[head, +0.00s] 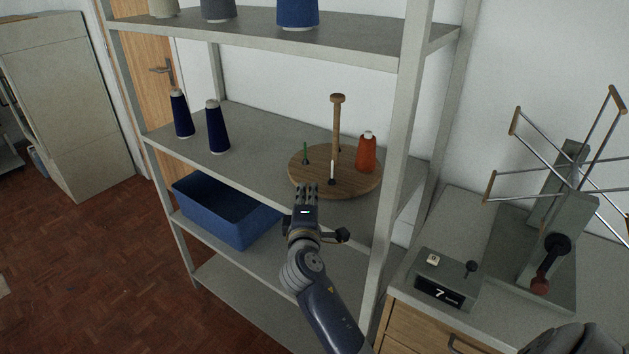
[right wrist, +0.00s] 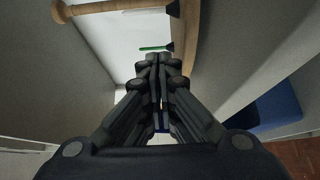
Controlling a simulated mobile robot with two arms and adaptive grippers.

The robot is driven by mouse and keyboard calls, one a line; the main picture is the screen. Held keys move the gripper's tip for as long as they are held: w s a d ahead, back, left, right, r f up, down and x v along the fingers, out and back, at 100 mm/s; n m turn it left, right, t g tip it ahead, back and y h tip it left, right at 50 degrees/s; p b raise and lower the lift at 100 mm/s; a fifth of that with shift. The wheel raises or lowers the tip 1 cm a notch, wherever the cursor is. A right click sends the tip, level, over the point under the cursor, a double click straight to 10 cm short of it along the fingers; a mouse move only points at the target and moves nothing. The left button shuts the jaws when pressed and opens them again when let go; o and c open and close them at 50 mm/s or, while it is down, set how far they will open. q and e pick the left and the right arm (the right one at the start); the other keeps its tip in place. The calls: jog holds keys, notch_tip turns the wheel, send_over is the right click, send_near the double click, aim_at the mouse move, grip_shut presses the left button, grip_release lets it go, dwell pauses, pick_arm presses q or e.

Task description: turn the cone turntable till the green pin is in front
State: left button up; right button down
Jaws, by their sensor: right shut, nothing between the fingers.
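The cone turntable (head: 350,188) is a round wooden disc on the middle shelf with a tall knobbed post (head: 337,125). The green pin (head: 306,150) stands at its left. A white pin (head: 332,171) stands at the front, and an orange cone (head: 366,154) sits at the right. My right gripper (head: 307,188) is shut and empty at the disc's front left rim; I cannot tell whether it touches. In the right wrist view the fingertips (right wrist: 160,60) are together, with the green pin (right wrist: 155,49) and disc (right wrist: 191,30) just beyond. My left gripper is not in view.
Two dark blue cones (head: 218,130) stand left on the same shelf (head: 255,140). A blue bin (head: 240,228) is below. A shelf upright (head: 398,150) rises right of the turntable. A counter with a counter box (head: 440,290) and a winder (head: 560,210) stands at the right.

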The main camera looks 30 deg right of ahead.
aim_at(321, 186)
jog(key=x, duration=0.4)
jog(key=shift+r+p, duration=0.35)
jog(key=x, duration=0.4)
jog(key=shift+w+d+f, duration=0.15)
jog(key=shift+f, duration=0.05)
jog(key=s+p, duration=0.1)
jog(key=s+d+p, duration=0.1)
jog(key=s, duration=0.1)
jog(key=shift+d, duration=0.15)
jog(key=shift+s+d, duration=0.1)
jog(key=shift+s, duration=0.15)
pick_arm(q)
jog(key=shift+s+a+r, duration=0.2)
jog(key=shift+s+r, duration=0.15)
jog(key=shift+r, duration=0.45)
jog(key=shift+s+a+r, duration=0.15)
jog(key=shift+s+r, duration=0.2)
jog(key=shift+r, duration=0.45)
jog(key=shift+p, duration=0.3)
